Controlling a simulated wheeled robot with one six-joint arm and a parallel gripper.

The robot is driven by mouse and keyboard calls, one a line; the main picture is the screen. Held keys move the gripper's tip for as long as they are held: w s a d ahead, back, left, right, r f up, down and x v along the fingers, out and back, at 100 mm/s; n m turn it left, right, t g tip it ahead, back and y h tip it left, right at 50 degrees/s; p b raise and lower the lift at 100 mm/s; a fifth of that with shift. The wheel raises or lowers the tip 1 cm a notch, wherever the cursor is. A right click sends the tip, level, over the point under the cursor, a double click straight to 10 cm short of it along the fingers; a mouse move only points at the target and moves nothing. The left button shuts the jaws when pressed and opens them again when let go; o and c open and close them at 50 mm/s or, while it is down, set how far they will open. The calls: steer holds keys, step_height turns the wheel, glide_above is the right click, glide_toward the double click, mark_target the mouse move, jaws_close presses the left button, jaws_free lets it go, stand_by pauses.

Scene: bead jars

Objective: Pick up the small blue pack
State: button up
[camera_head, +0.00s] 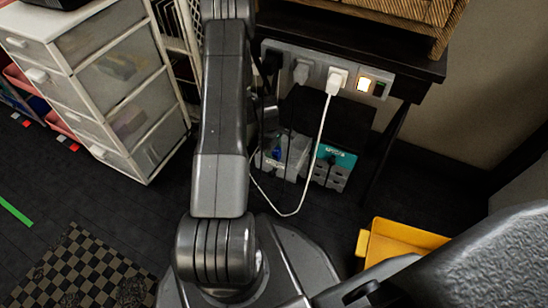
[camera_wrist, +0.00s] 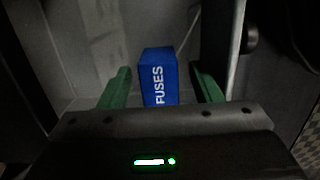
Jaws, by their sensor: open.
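The small blue pack (camera_wrist: 158,75) shows in the wrist view, a box with "FUSES" in white letters along its face. It stands between the two green fingers of my gripper (camera_wrist: 161,90). The fingers are open, with a gap visible on each side of the pack. The lower end of the pack is hidden behind the dark gripper body. In the head view I cannot make out the pack or my gripper's fingers; my arm blocks the middle of that view.
A white drawer unit (camera_head: 62,52) stands at the left in the head view. A power strip (camera_head: 312,68) with a white plug and hanging cable (camera_head: 322,130) is on the dark table. A teal-and-grey box (camera_head: 332,166) sits below. A yellow bin (camera_head: 402,245) is at lower right.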

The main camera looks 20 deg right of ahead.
steer(key=c, duration=1.1)
steer(key=shift+o, duration=0.2)
steer(key=shift+r+p, duration=0.25)
steer(key=shift+p, duration=0.05)
steer(key=shift+r+p, duration=0.3)
steer(key=shift+r, duration=0.2)
steer(key=shift+d+f, duration=0.1)
